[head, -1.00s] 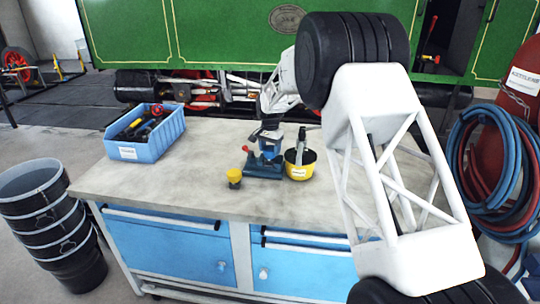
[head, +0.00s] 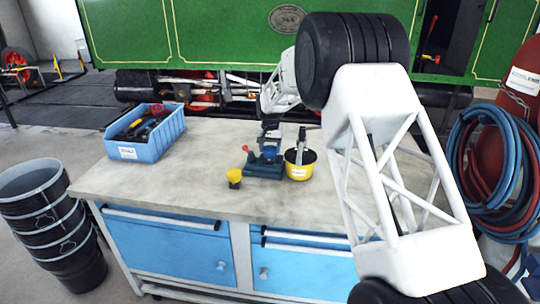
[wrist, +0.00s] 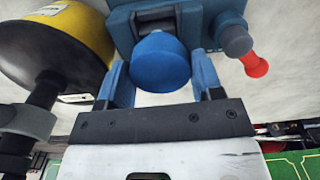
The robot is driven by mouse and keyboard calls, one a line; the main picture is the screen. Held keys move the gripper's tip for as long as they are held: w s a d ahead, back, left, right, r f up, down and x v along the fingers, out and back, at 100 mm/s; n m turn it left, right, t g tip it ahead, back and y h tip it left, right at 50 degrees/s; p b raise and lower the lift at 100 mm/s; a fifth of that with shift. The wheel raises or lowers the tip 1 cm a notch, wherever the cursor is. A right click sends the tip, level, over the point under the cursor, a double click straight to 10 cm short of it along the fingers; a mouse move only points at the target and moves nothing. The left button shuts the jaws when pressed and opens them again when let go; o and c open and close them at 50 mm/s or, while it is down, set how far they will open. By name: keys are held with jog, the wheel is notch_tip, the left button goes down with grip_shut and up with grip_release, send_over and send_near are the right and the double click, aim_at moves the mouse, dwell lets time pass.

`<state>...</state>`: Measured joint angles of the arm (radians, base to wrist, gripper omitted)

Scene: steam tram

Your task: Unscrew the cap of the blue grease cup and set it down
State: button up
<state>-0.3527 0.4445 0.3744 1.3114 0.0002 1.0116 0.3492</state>
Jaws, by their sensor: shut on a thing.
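The blue grease cup (head: 270,156) stands upright in a dark blue vice (head: 262,170) on the bench. In the wrist view its rounded blue cap (wrist: 161,62) shows between my two fingers. My gripper (head: 270,147) comes down on it from above and is shut on the cap, with one finger on each side; it also shows in the wrist view (wrist: 161,80). The vice, with its red-tipped handle (wrist: 252,64), is just beyond the cap there. The join between cap and cup is hidden, so I cannot tell how far the cap is unscrewed.
A yellow pot (head: 300,172) with a brush stands close to the right of the vice. A small yellow-topped cup (head: 234,178) stands to its left. A blue tool bin (head: 146,150) is at the bench's left. The bench top (head: 165,190) between is bare.

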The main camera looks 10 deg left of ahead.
aim_at(270, 148)
jog(key=shift+r, duration=1.4)
dwell(0.8)
jog(key=shift+r, duration=0.9)
jog(key=s+d+f, duration=0.1)
jog(key=s+f, duration=0.1)
jog(key=s, duration=0.7)
jog(key=s+d+f, duration=0.2)
jog(key=s+f, duration=0.1)
jog(key=s, duration=0.6)
jog(key=s+d+f, duration=0.2)
jog(key=s+f, duration=0.1)
jog(key=s, duration=0.6)
jog(key=shift+d+f, duration=0.1)
jog(key=w+a, duration=0.2)
jog(key=w, duration=0.3)
jog(key=w+a+f, duration=0.1)
jog(key=w+a, duration=0.1)
jog(key=w, duration=0.2)
jog(key=w+a, duration=0.2)
jog(key=w, duration=0.3)
jog(key=shift+w+a+f, duration=0.15)
jog(key=shift+w+f, duration=0.1)
jog(key=shift+w, duration=0.05)
